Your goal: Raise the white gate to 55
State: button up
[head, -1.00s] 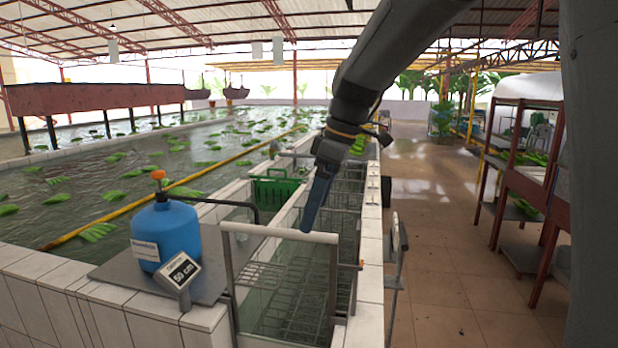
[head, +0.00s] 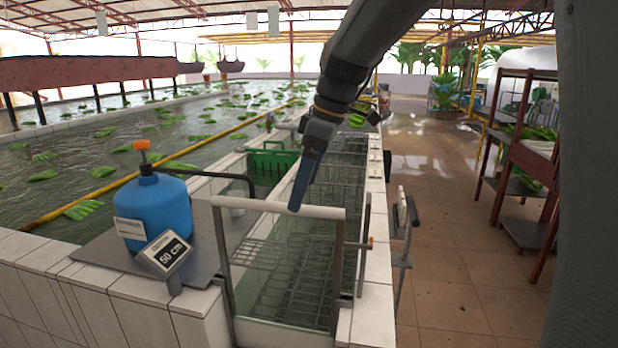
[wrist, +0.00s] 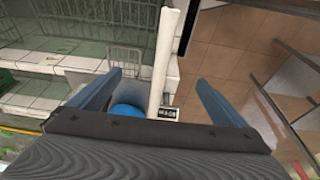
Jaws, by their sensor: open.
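The white gate shows its pale top bar (head: 250,204) across the end of the narrow water channel, between two upright posts, with a clear panel below. A small display (head: 165,252) beside it appears to read 50 cm; its first digit is slightly blurred. My gripper (head: 295,208) points down with its blue fingertips at the bar, right of its middle. In the wrist view, my gripper (wrist: 159,78) is open, and the pale bar (wrist: 165,60) runs between the two spread fingers. I cannot tell whether either finger touches it.
A blue tank (head: 155,210) with an orange knob stands on a grey plate left of the gate. Wire racks lie in the water. Tiled floor (head: 455,270) is open at right, before a shelf (head: 525,160).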

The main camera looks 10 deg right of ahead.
jog(key=shift+b+x, duration=1.75)
jog(key=shift+x, duration=1.7)
grip_shut()
